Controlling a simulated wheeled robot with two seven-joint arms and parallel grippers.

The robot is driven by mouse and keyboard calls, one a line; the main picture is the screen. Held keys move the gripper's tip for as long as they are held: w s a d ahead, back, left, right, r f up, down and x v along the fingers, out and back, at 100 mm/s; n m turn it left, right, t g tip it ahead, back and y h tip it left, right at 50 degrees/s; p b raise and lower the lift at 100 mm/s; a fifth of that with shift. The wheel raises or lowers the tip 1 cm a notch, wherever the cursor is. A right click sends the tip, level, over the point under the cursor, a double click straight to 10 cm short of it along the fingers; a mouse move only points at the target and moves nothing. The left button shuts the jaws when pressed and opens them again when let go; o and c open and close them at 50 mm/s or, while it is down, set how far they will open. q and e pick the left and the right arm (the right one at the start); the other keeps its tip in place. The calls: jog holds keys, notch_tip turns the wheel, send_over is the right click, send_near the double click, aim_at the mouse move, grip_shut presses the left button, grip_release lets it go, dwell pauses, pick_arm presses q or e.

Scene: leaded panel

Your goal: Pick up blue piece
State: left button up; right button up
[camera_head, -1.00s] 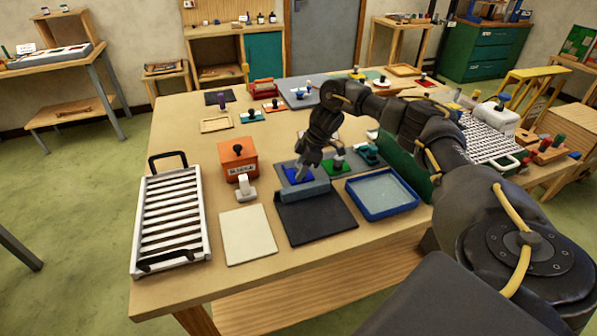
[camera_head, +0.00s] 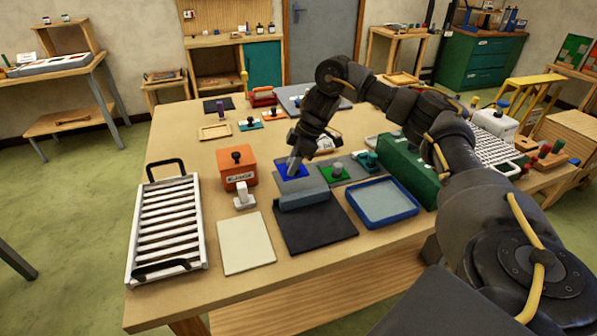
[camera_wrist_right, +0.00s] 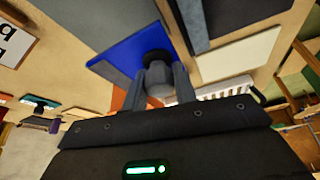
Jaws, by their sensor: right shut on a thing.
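The blue piece (camera_head: 281,167) is a flat blue square with a dark knob, at the left end of a grey strip beside the green piece (camera_head: 325,174). My right gripper (camera_head: 294,166) comes down over it from above, partly covering it. In the right wrist view, the fingers (camera_wrist_right: 161,86) are closed around the knob, and the blue square (camera_wrist_right: 127,52) extends to the left, beyond the fingertips. Whether the blue piece touches the strip or hangs just above it, I cannot tell. My left gripper is not in view.
A dark mat (camera_head: 318,230) with a grey block (camera_head: 304,198) lies in front. A blue-rimmed tray (camera_head: 381,222) is to its right. An orange box (camera_head: 237,180), white stamp (camera_head: 244,203), cream sheet (camera_head: 245,253) and slatted rack (camera_head: 166,237) stand left. A green block is under my right forearm.

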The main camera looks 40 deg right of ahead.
jog(key=s+a+r, duration=0.4)
jog(key=a+r, duration=0.1)
jog(key=a, duration=0.4)
jog(key=shift+s+r+b, duration=0.2)
jog(key=shift+b, duration=0.2)
jog(key=shift+a, duration=0.1)
jog(key=shift+o, duration=0.9)
jog(key=shift+c, duration=0.9)
